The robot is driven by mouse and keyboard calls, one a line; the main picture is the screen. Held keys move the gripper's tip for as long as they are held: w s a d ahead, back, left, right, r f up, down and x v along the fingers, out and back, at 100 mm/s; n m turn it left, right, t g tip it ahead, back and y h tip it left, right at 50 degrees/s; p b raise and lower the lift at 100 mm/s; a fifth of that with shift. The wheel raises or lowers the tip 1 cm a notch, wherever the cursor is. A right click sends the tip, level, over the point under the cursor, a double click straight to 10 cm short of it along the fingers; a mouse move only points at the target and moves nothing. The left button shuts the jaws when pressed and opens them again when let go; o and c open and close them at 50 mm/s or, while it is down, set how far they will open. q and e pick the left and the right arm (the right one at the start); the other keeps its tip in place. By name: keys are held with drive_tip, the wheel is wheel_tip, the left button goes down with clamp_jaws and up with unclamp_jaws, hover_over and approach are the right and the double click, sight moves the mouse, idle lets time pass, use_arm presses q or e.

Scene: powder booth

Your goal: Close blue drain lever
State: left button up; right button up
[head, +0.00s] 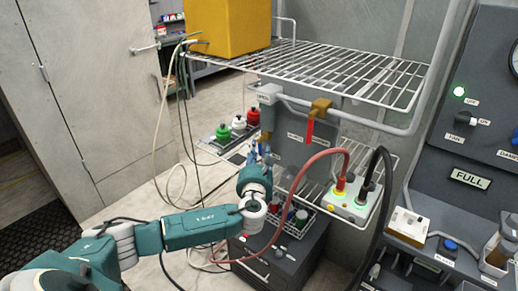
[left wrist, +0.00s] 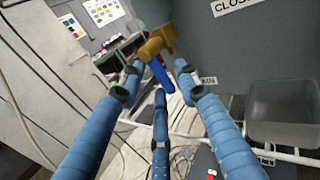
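The blue drain lever (left wrist: 160,74) hangs from a brass valve (left wrist: 154,43) on the grey tank (left wrist: 245,55) in the left wrist view. It slants down to the right. My left gripper (left wrist: 150,84) has its blue fingers spread around the lever's lower end, with gaps visible; I cannot tell whether any finger touches it. In the head view the left gripper (head: 262,154) is at the tank's left side, and I cannot make out the blue lever clearly behind the fingers. My right gripper is not in view.
A red lever (head: 310,131) hangs from another brass valve on the tank front. A wire shelf (head: 340,72) with a yellow bin (head: 228,25) is above. A red hose (head: 290,200) arcs close to my left wrist. A dark cabinet (head: 285,262) stands below.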

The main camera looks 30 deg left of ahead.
use_arm(q)
drive_tip(key=shift+w+a, duration=0.35)
drive_tip(key=shift+w, duration=0.25)
clamp_jaws()
